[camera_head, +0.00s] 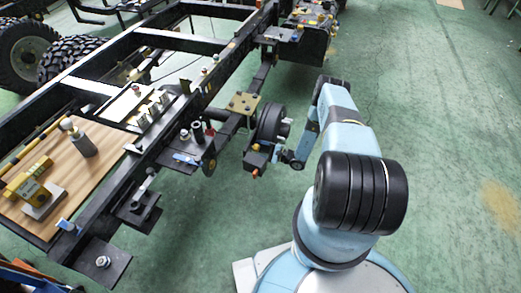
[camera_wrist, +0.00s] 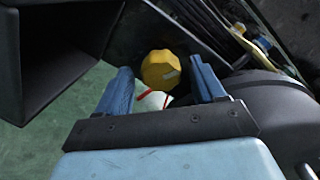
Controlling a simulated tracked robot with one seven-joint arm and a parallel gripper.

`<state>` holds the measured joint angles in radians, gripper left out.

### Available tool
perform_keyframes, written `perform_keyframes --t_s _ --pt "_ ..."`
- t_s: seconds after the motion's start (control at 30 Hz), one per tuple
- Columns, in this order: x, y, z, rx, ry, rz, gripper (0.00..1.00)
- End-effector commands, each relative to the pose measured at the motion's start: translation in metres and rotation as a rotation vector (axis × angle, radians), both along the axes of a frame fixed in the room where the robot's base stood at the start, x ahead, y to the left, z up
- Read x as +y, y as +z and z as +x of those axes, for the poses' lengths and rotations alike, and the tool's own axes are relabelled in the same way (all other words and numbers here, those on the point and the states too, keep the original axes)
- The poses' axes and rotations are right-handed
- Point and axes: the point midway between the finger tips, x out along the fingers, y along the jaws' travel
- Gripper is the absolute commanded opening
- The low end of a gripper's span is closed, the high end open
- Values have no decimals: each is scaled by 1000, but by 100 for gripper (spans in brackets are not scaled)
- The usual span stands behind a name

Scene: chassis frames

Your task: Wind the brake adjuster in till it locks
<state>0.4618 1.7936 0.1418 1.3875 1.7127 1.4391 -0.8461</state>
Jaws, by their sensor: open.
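My gripper (camera_wrist: 161,76) is open, with one blue finger on each side of the knob. Gaps show between the knob and both fingers. I cannot tell how deep the knob sits between them. In the head view my gripper (camera_head: 283,157) is beside the black brake drum (camera_head: 271,121) and a dark bracket (camera_head: 254,160); the knob is hard to make out there.
A dark chassis rail (camera_head: 222,72) runs diagonally past the drum. A wooden board (camera_head: 98,151) with tools lies at left. In the wrist view a dark box-like part (camera_wrist: 60,50) stands at left and a rounded dark body (camera_wrist: 245,105) at right. The green floor at right is clear.

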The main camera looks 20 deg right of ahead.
Motion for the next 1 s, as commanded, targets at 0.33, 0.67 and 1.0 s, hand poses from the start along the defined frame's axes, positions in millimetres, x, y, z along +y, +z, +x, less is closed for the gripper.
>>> perform_keyframes --t_s 0.33,0.67,1.0 --pt "3 0 2 0 0 0 69" --pt "2 0 1 0 0 0 37" --pt "-3 -1 0 2 0 -1 13"
